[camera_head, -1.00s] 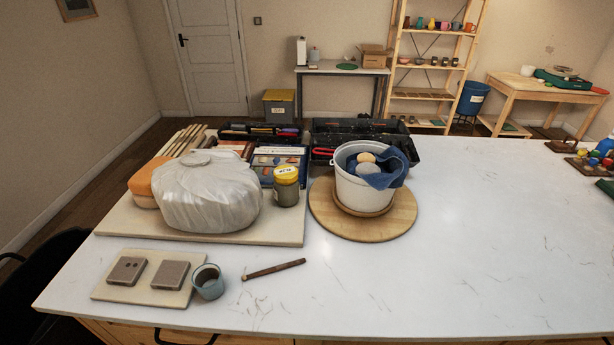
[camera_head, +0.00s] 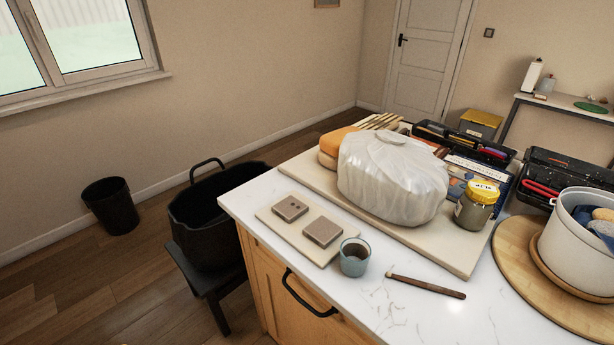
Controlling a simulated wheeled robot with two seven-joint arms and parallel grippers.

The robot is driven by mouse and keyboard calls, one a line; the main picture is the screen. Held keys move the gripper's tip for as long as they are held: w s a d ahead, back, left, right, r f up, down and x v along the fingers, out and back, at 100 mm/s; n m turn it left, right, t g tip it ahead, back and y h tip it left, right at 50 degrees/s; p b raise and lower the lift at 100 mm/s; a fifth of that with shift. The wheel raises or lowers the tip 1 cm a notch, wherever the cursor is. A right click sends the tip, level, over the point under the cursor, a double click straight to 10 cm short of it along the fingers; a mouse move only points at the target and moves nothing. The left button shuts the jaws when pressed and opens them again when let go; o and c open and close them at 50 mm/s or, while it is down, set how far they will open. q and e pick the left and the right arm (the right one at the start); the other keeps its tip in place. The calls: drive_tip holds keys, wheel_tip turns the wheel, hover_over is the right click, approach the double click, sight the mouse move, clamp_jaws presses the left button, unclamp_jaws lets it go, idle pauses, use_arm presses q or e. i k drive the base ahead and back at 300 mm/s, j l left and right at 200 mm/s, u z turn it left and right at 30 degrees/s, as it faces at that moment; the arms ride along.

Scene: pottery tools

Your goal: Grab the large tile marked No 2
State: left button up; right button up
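Two square grey-brown tiles lie on a pale board (camera_head: 274,219) at the near left corner of the white table. The left tile (camera_head: 290,208) has small dark marks like holes on its top. The right tile (camera_head: 322,232) looks plain on top. No number can be read on either tile. Neither of my grippers is in view.
A small blue-grey cup (camera_head: 355,257) stands close to the board's right end, and a brown wooden tool (camera_head: 426,286) lies right of it. A plastic-wrapped lump (camera_head: 393,178) sits behind. A black tub (camera_head: 221,222) on a stand is left of the table.

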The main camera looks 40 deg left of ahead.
sight(290, 209)
drive_tip(key=i+j+u, duration=0.1)
drive_tip(key=u, duration=1.1)
